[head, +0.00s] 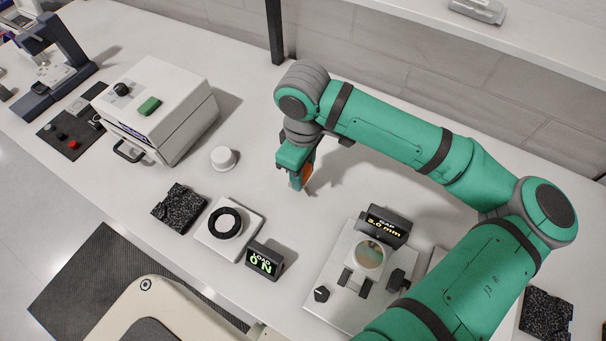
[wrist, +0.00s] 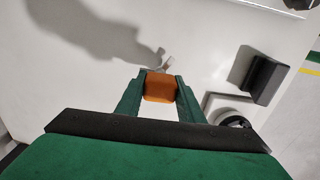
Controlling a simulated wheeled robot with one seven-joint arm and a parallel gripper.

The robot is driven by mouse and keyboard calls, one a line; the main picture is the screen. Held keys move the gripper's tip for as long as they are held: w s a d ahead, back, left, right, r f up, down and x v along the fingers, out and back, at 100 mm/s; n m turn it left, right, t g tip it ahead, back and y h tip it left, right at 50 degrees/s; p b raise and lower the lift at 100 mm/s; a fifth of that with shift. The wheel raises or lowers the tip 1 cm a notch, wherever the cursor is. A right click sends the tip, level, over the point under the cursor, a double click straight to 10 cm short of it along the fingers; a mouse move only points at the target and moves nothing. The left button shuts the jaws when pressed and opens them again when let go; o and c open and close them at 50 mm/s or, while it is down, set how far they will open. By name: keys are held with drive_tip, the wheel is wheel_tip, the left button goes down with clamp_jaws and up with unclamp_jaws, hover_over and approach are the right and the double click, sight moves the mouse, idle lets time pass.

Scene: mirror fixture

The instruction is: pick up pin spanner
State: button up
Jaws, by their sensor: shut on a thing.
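The pin spanner shows an orange handle (wrist: 160,88) in the wrist view, with a small grey metal end (wrist: 163,64) past it. My gripper (wrist: 160,80) is shut on the handle, one finger on each side. In the head view, my gripper (head: 301,184) points down over the bare middle of the bench, and a little of the orange handle (head: 308,176) shows beside the fingers. Most of the spanner is hidden there. I cannot tell from these frames how high it is above the bench.
The mirror fixture (head: 340,300) with a "GAP 2.0 mm" display (head: 381,226) stands to the right. A "LOAD 0 N" display (head: 264,261), a black ring on a white pad (head: 207,236), a dark speckled block (head: 178,208) and a white knob (head: 223,158) are left. A white machine (head: 165,105) stands beyond.

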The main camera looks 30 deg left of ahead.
drive_tip(key=s+r, duration=1.1)
drive_tip(key=s, duration=0.3)
drive_tip(key=shift+d, duration=0.2)
